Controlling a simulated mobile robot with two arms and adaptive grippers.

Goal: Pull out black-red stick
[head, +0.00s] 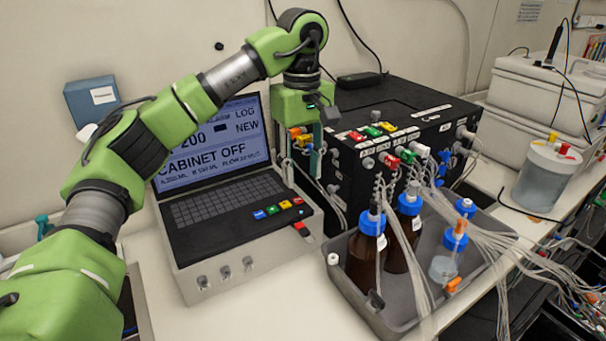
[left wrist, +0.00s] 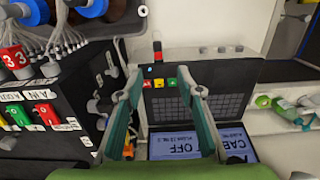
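The black-red stick (head: 304,229) sticks out from the right front side of the laptop-like console (head: 230,262), beside its coloured keys. In the left wrist view the stick (left wrist: 157,50) stands out from the console's edge, black with a red end. My left gripper (head: 304,172) hangs pointing down over the right side of the console, above and behind the stick. In the left wrist view my left gripper (left wrist: 162,80) has its two fingers spread with nothing between them; the stick lies beyond the fingertips. My right gripper is in neither view.
A black control box (head: 400,100) with coloured switches stands close to the right of the gripper. A grey tray (head: 365,300) with brown bottles (head: 368,250) and tubing is right of the console. A strip of white table lies between tray and console.

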